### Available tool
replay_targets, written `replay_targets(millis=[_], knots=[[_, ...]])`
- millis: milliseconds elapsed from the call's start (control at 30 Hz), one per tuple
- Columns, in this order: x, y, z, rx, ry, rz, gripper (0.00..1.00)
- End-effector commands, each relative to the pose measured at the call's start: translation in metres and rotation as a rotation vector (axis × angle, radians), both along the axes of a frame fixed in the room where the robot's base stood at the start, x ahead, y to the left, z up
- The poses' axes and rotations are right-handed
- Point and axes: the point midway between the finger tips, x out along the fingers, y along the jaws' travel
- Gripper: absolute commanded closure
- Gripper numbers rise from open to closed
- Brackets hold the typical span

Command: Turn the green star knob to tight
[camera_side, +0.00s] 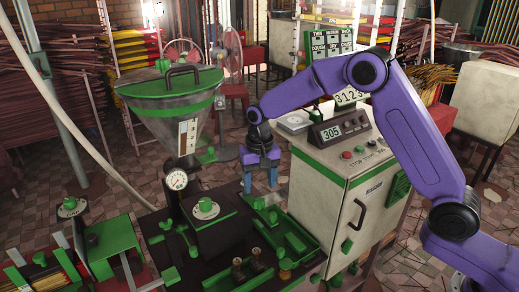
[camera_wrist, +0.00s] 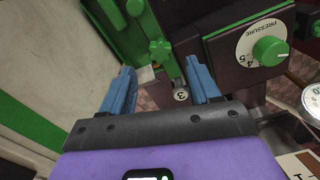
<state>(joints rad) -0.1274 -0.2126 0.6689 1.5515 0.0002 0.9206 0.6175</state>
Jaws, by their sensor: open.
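A green lobed piece that looks like the star knob (camera_wrist: 160,48) shows in the wrist view, ahead of and between my fingers. It sits beside a dark box on the machine, and a stem hangs below its lobes. My gripper (camera_wrist: 160,68) is open, with its blue fingers apart on either side of the view and nothing held between them. In the side view my gripper (camera_side: 260,182) points down just above the green parts at the machine's right edge. Which of those parts is the knob is hard to tell there, and its tight mark is not readable.
A round green pressure knob (camera_wrist: 270,50) on a white dial is to the right in the wrist view. In the side view a hopper (camera_side: 170,110) stands left of my gripper, a green tray (camera_side: 295,240) lies below, and a white cabinet (camera_side: 330,200) is close on the right.

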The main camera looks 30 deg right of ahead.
Motion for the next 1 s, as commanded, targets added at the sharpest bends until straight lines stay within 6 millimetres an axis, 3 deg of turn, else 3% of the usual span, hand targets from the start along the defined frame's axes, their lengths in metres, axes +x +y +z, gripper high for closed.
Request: replay_targets(millis=[300,500,700,1000], knots=[[0.001,0.0,0.069,0.002,-0.005,-0.001,0.39],[0.001,0.0,0.1,0.0,-0.002,-0.001,0.39],[0.0,0.0,0.114,0.001,-0.001,-0.001,0.39],[0.0,0.0,0.115,0.0,0.0,-0.001,0.39]])
